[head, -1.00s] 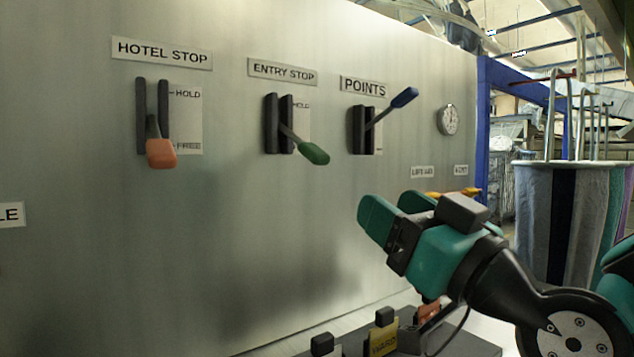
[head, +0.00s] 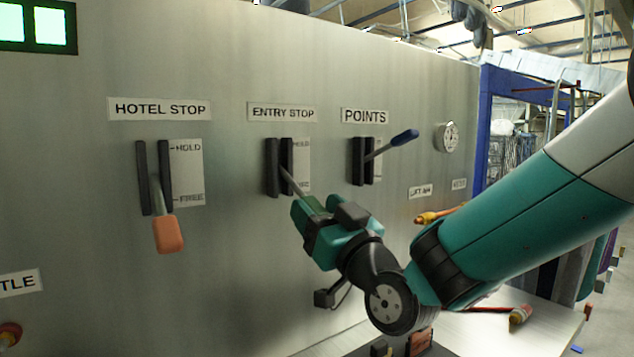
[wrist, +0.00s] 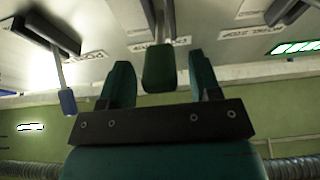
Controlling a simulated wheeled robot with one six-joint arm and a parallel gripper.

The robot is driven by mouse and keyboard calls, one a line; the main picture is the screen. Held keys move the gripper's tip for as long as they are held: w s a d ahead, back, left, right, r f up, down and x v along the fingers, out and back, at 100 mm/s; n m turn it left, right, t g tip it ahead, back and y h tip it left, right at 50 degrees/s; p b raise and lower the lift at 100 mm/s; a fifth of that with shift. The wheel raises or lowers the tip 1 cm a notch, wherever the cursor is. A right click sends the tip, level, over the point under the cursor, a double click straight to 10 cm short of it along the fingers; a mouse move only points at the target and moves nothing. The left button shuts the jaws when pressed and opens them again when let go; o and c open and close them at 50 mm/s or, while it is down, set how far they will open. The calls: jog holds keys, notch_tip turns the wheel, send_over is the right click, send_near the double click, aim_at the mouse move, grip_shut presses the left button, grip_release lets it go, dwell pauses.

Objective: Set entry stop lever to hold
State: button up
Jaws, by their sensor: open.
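The entry stop lever (head: 291,182) sits in a black slotted bracket under the ENTRY STOP sign (head: 283,112). Its shaft slopes down and outward, toward the lower mark. Its plate reads HOLD at the top; the lower word is partly covered. In the wrist view, the dark green handle (wrist: 159,68) lies between the two separated fingers of my gripper (wrist: 161,82). Gaps show on both sides of the handle; I cannot tell whether it touches a finger.
The orange hotel stop lever (head: 168,234) hangs down to the left. The blue-handled points lever (head: 403,138) sticks up and outward to the right. A table (head: 470,325) stands below the panel.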

jog(key=shift+w+a+r, duration=0.15)
jog(key=shift+w+a, duration=0.15)
jog(key=shift+w, duration=0.2)
jog(key=shift+c, duration=0.4)
jog(key=shift+r+p, duration=0.1)
jog(key=shift+p, duration=0.25)
grip_shut()
